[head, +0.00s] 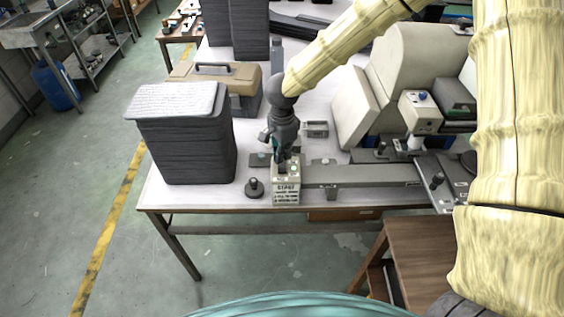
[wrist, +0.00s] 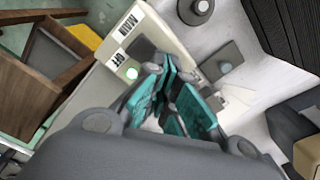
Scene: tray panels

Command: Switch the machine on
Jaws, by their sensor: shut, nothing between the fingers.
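The machine's beige control box (head: 286,192) stands at the table's front edge, with dark lettering on its front. In the wrist view the box (wrist: 165,35) has the labels MAIN and OFF on one edge. My gripper (head: 281,163) points down over the top of the box.
A grey bar (head: 365,176) runs right from the box to the larger beige machine (head: 415,75). A dark round knob (head: 254,188) stands left of the box. A stack of dark panels (head: 185,140) and a tan case (head: 215,78) are farther left. Wooden furniture (head: 425,250) stands in front.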

